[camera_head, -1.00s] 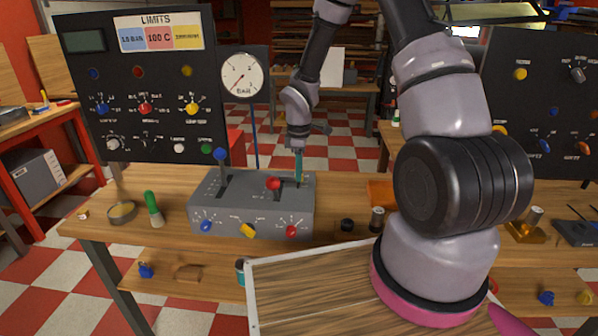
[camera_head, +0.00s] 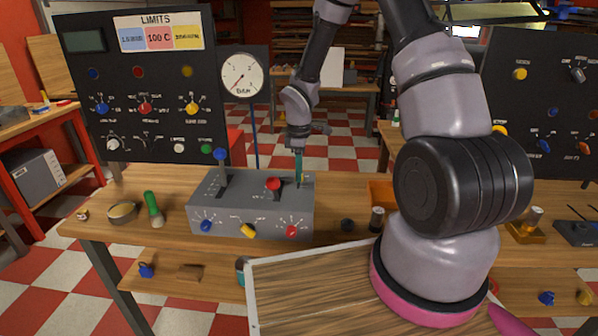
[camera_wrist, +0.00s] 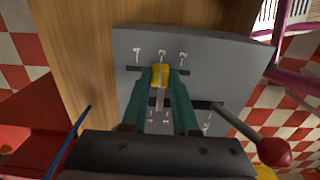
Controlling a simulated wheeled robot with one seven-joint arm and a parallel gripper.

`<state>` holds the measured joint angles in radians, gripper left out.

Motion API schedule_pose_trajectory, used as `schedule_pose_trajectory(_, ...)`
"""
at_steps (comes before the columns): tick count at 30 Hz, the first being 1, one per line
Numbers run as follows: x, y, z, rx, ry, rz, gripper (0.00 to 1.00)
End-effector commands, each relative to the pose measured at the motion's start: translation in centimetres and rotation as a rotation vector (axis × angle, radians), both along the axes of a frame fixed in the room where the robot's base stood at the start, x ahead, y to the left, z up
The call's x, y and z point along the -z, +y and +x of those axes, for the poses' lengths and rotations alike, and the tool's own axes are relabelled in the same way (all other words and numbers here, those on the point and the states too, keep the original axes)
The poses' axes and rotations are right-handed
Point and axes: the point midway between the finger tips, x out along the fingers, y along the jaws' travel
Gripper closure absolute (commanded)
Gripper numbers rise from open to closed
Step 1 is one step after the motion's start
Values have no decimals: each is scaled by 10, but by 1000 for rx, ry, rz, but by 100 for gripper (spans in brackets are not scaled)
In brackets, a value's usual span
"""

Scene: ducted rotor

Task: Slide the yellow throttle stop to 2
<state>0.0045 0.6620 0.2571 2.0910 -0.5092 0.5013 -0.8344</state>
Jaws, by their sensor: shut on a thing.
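The grey lever box (camera_head: 250,222) stands on the wooden bench. My gripper (camera_head: 298,178) is over its right-hand part, pointing down, with teal fingers. In the wrist view, the gripper (camera_wrist: 160,84) is shut on the yellow throttle stop (camera_wrist: 160,74), which sits between the fingertips. The stop lines up roughly with the middle of three printed marks (camera_wrist: 162,55), which looks like a 3. A 2 (camera_wrist: 182,58) is to its right and another digit (camera_wrist: 137,55) to its left. The fingers hide part of the slot. The stop is too small to make out in the head view.
A lever with a red ball knob (camera_head: 273,184) rises close beside my gripper; it also shows in the wrist view (camera_wrist: 275,153). A blue-knobbed lever (camera_head: 220,155) stands farther left. The box front has blue, yellow and red knobs. A gauge (camera_head: 242,77) stands behind.

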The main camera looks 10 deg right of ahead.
Motion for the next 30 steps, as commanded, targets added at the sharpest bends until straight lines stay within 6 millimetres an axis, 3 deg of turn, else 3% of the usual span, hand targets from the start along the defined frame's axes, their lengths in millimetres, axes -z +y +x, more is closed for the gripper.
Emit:
schedule_pose_trajectory(4,-1,2,-3,-2,-1,0,100)
schedule_pose_trajectory(10,-1,10,-29,-2,1,-1,100)
schedule_pose_trajectory(18,0,11,-32,-1,3,0,100)
schedule_pose_trajectory(19,0,11,-32,-1,4,0,61)
schedule_pose_trajectory(21,0,11,-32,-1,4,0,43)
schedule_pose_trajectory(30,-1,10,-30,0,0,0,43)
